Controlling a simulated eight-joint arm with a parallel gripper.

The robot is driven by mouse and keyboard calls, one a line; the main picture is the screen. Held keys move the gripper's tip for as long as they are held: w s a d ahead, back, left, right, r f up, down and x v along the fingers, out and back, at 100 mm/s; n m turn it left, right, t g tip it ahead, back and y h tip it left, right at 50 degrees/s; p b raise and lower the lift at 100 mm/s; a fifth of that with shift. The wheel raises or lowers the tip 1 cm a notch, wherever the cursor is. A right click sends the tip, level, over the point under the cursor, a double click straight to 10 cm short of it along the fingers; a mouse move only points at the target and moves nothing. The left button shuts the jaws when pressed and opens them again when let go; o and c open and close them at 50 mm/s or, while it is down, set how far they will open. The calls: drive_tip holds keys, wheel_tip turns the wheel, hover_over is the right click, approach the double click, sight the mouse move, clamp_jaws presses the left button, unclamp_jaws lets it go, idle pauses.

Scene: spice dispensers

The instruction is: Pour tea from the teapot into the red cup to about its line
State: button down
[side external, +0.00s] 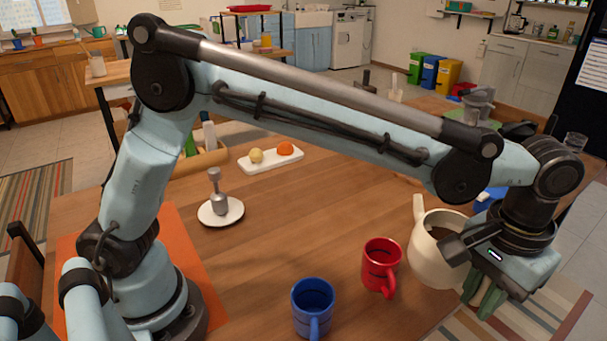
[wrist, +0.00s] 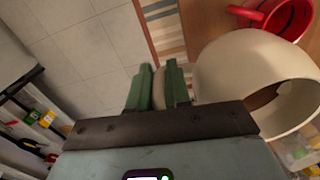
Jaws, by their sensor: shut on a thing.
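The cream teapot (side external: 432,262) is at the right of the side view, with brown tea visible in its open top and its spout on the left side. It also fills the right of the wrist view (wrist: 240,70). My gripper (side external: 484,300) has green fingers (wrist: 159,88) shut on the teapot's cream handle. The red cup (side external: 381,262) stands upright on the table just left of the teapot, its handle toward the camera and a dark line around it. It shows at the wrist view's top right (wrist: 285,15). The cup's inner bottom is hidden. I cannot tell whether the teapot is clear of the table.
A blue cup (side external: 312,308) stands left of the red cup. A white saucer (side external: 222,218) holds a grey utensil. A white tray (side external: 270,163) with a yellow and an orange ball lies farther back. The middle of the wooden table (side external: 300,225) is clear.

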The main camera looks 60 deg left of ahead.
drive_tip(key=w+d+f+n, duration=0.2)
drive_tip(key=d+f+n, duration=0.2)
drive_tip(key=d+f, duration=0.5)
drive_tip(key=shift+w, duration=0.3)
drive_tip(key=shift+r, duration=0.1)
drive_tip(key=shift+s+a+r+h, duration=0.1)
drive_tip(key=shift+a+r+h, duration=0.4)
drive_tip(key=shift+r, duration=0.35)
drive_tip(key=shift+w+a+r+h, duration=0.1)
drive_tip(key=shift+a+r+h, duration=0.2)
drive_tip(key=shift+r+h, duration=0.4)
drive_tip(key=shift+s+a+r+h, duration=0.1)
drive_tip(key=shift+a+r+h, duration=0.3)
drive_tip(key=shift+r, duration=0.55)
drive_tip(key=shift+a+r+h, duration=0.35)
drive_tip(key=shift+r+h, duration=0.05)
drive_tip(key=shift+r, duration=0.15)
drive_tip(key=shift+a+r+h, duration=0.4)
drive_tip(key=shift+a+r, duration=0.1)
drive_tip(key=shift+r, duration=0.15)
drive_tip(key=shift+a+r+h, duration=0.3)
drive_tip(key=shift+r, duration=0.1)
drive_tip(key=shift+s+a+r+t+h, duration=0.15)
drive_tip(key=shift+a+r+t+h, duration=0.15)
drive_tip(key=shift+a+r+h, duration=0.8)
idle(0.7)
drive_tip(key=shift+r, duration=0.15)
